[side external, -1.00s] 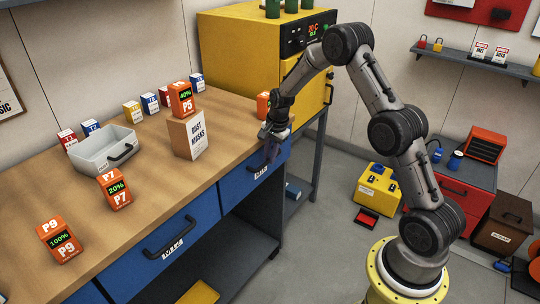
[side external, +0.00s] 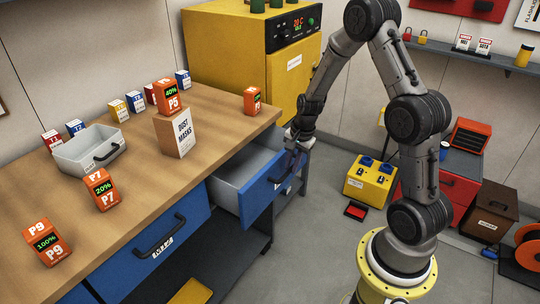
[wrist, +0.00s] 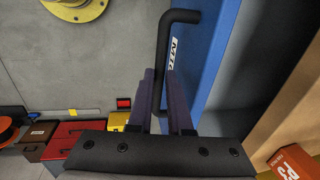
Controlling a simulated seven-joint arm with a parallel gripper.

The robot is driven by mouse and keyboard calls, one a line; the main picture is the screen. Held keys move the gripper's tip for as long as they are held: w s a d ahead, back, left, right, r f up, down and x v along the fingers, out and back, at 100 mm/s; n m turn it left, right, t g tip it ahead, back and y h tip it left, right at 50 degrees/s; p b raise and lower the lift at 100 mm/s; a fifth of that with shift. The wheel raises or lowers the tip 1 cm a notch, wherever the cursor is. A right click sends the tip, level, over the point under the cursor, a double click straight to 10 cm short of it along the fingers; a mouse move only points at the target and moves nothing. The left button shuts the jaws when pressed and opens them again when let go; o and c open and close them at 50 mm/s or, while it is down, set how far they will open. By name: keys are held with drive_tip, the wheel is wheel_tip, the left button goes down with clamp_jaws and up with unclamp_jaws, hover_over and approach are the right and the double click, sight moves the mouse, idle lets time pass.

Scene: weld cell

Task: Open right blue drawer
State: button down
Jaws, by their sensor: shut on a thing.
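The right blue drawer (side external: 262,190) stands pulled out from the bench in the side view, and its grey inside shows empty where visible. Its blue front also fills the upper middle of the wrist view (wrist: 205,50). My gripper (side external: 292,160) is at the drawer's front face. In the wrist view my gripper (wrist: 163,90) has its two fingers around the black bar handle (wrist: 164,45), shut on it.
The wooden bench (side external: 130,190) carries orange boxes, a grey bin (side external: 90,150) and a dust masks box (side external: 175,133). A second blue drawer (side external: 150,255) is shut. A yellow oven cabinet (side external: 235,50) stands behind. Open floor lies in front of the drawer.

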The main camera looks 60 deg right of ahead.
drive_tip(key=s, duration=1.7)
drive_tip(key=shift+s, duration=0.2)
drive_tip(key=c, duration=0.8)
unclamp_jaws()
drive_tip(key=shift+c, duration=0.2)
drive_tip(key=shift+r, duration=0.1)
wheel_tip(320, 180, up, 13)
drive_tip(key=s, duration=0.2)
drive_tip(key=shift+s+r, duration=0.2)
drive_tip(key=shift+s, duration=0.05)
